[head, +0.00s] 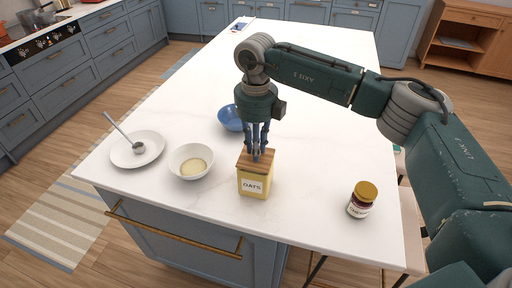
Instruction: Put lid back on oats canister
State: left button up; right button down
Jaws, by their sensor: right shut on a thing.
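The oats canister (253,186) is a yellow box with a white OATS label, upright near the front edge of the white island. Its brown wooden lid (250,162) sits on or right at the canister's top; I cannot tell whether it is fully seated. My right gripper (258,154) points down over the canister and is shut on the lid, its fingers hiding part of it. My left gripper is not in view.
A white bowl with oats (191,162) stands left of the canister. A white plate with a ladle (137,149) is farther left. A blue bowl (230,118) is behind, partly beside my arm. A gold-lidded jar (362,199) stands right.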

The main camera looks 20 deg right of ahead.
jog(key=shift+f+b, duration=0.5)
jog(key=shift+b, duration=0.25)
dwell(1.4)
jog(key=c, duration=1)
grip_release()
jog(key=shift+r+p, duration=1.85)
jog(key=shift+r, duration=1.7)
grip_shut()
